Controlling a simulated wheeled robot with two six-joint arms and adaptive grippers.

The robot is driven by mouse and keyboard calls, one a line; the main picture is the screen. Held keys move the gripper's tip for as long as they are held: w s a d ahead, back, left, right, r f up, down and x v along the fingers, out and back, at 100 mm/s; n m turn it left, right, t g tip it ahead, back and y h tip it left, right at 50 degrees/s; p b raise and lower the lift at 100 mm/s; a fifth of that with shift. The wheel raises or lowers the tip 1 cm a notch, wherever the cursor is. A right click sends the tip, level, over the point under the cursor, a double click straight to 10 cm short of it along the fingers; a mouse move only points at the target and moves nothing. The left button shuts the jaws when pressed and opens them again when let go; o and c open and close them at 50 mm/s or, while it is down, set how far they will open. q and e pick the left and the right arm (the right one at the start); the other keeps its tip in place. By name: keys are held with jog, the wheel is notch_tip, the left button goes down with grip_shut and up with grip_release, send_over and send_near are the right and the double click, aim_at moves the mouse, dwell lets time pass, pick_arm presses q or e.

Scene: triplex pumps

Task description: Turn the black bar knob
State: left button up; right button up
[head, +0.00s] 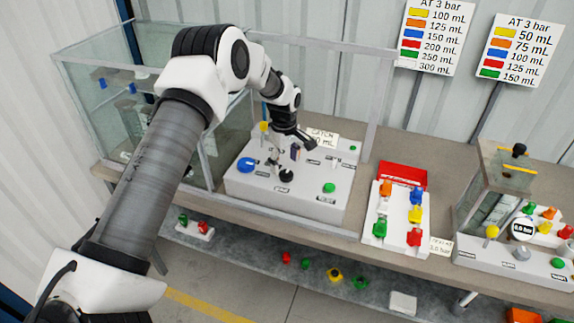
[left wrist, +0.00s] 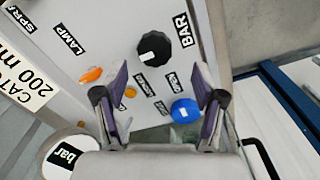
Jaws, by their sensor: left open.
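The black bar knob (head: 286,175) sits on the front face of the grey pump panel (head: 320,208). In the left wrist view the black knob (left wrist: 153,48) is next to the BAR label, a little beyond the fingertips. My left gripper (head: 291,157) is just above the black knob in the head view. In the left wrist view the left gripper (left wrist: 161,76) has its two purple-padded fingers wide apart and nothing between the tips. I cannot tell whether a finger touches the panel. My right gripper is not in view.
A blue knob (head: 246,164) is left of the black one; the blue knob (left wrist: 185,110) appears near the right finger in the wrist view. A green button (head: 329,188), orange knob (left wrist: 92,74) and CATCH sign (head: 322,137) are close. A white rack (head: 397,215) stands right.

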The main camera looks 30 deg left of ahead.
aim_at(285, 173)
pick_arm(q)
jog(key=f, duration=0.2)
jog(key=w+f, duration=0.1)
jog(key=f, duration=0.1)
jog(key=shift+a+f+p, duration=0.15)
jog(key=shift+f+p, duration=0.1)
jog(key=shift+p, duration=0.15)
jog(key=shift+w+f, duration=0.15)
jog(key=shift+f, duration=0.1)
jog(key=shift+s+r, duration=0.25)
jog(key=shift+c, duration=0.7)
jog(key=shift+s+r, duration=0.1)
jog(key=shift+s, duration=0.1)
jog(key=c, duration=1)
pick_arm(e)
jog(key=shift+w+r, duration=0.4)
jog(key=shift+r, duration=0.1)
